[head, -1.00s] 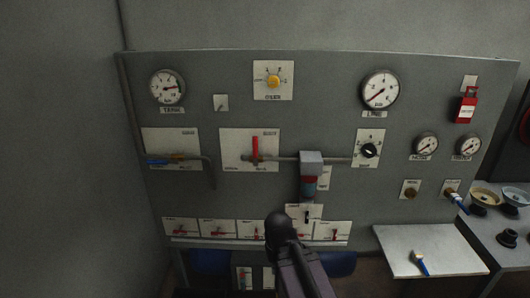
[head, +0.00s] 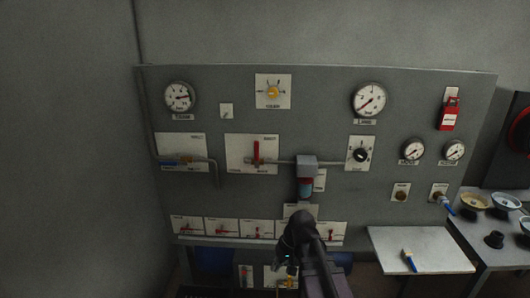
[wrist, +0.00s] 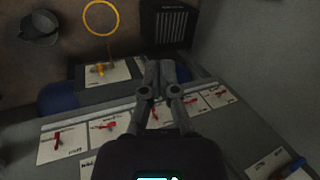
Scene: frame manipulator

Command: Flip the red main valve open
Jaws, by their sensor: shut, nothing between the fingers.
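A red lever (head: 256,153) stands upright on a white plate (head: 240,150) left of centre on the grey panel, at the left end of a horizontal pipe. Its label is too small to read. In the head view my dark arm rises in front of the panel's lower middle, below and right of this lever and apart from it. The upright red lever is not recognisable in the wrist view.
A blue-handled lever (head: 176,163) sits left of the red one. A boxy fitting (head: 306,168) on the pipe sticks out to the right. Gauges and a red padlock-like tag (head: 449,114) are higher up. A shelf (head: 430,255) holding a brush is at lower right.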

